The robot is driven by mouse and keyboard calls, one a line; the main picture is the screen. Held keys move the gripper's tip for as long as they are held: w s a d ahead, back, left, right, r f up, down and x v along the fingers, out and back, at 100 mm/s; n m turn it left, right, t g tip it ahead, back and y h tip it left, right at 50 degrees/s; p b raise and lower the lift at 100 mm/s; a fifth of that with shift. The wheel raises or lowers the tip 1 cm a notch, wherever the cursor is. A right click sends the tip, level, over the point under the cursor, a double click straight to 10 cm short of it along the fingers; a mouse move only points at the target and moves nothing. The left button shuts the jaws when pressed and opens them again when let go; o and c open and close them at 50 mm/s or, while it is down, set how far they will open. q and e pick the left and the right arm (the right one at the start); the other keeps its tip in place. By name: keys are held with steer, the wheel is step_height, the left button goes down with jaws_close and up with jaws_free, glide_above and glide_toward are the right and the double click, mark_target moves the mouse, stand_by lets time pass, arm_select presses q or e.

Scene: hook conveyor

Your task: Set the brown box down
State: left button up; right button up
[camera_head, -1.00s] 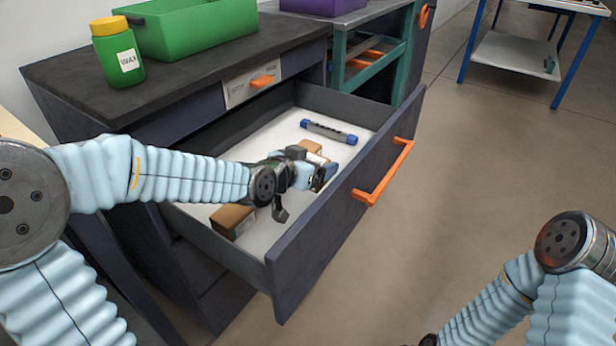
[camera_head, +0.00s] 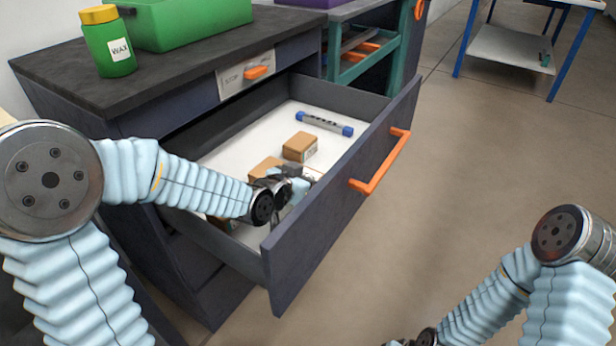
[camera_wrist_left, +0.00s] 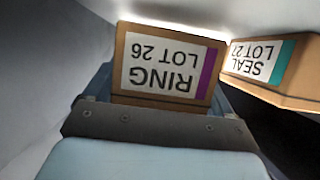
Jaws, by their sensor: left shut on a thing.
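My left gripper (camera_head: 294,187) is low inside the open drawer (camera_head: 330,215). In the left wrist view it is shut on a brown box labelled RING LOT 26 (camera_wrist_left: 168,70), whose label is upside down there. A second brown box, labelled SEAL LOT 27 (camera_wrist_left: 262,65), is close on the right. In the head view one brown box (camera_head: 300,147) sits behind the gripper, another (camera_head: 264,168) is just left of it, and a third (camera_head: 222,223) is partly hidden below my arm. I cannot tell whether the held box touches the drawer floor.
A blue-capped grey cylinder (camera_head: 325,123) lies at the drawer's far end. The drawer front has an orange handle (camera_head: 382,163). A wax jar (camera_head: 108,42) and a green bin (camera_head: 190,25) stand on the dark worktop (camera_head: 165,88). White drawer floor shows between the boxes and the cylinder.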

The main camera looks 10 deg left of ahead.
arm_select(q)
steer(key=shift+f+b, duration=0.35)
steer(key=o, duration=0.9)
step_height(320, 180, up, 2)
steer(key=p, duration=0.2)
steer(key=shift+p, duration=0.3)
steer(key=v, duration=0.4)
steer(key=b+v, duration=0.1)
steer(key=v, duration=0.2)
steer(key=shift+s+a+f, duration=0.1)
steer(key=shift+s+f, duration=0.1)
steer(key=shift+f, duration=0.05)
